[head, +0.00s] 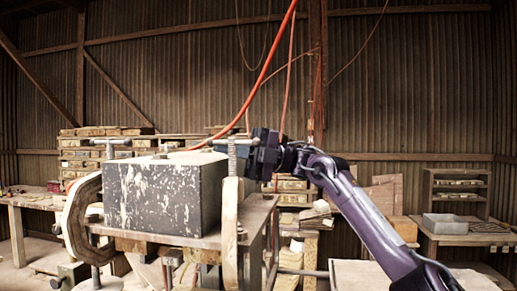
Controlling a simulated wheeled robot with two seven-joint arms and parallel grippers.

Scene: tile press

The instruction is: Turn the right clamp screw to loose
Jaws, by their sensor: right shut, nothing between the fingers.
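A dark, white-spattered block (165,195) sits on a worn bench top, with a curved clamp at each side. The right clamp (230,222) is pale and stands at the block's right edge. Its upright threaded right clamp screw (232,160) has a crossbar on top. My right gripper (250,148) comes in from the right at the height of this screw's top. It is shut and empty, close beside the screw; I cannot tell whether it touches. The left clamp (78,215) has its own screw (110,147). My left gripper is out of view.
Red hoses (265,75) hang down behind the block. Stacked boards and boxes (90,155) stand along the back wall. A table with a grey tray (445,223) and a shelf (458,188) are at the right. A pale surface (365,276) lies low in front.

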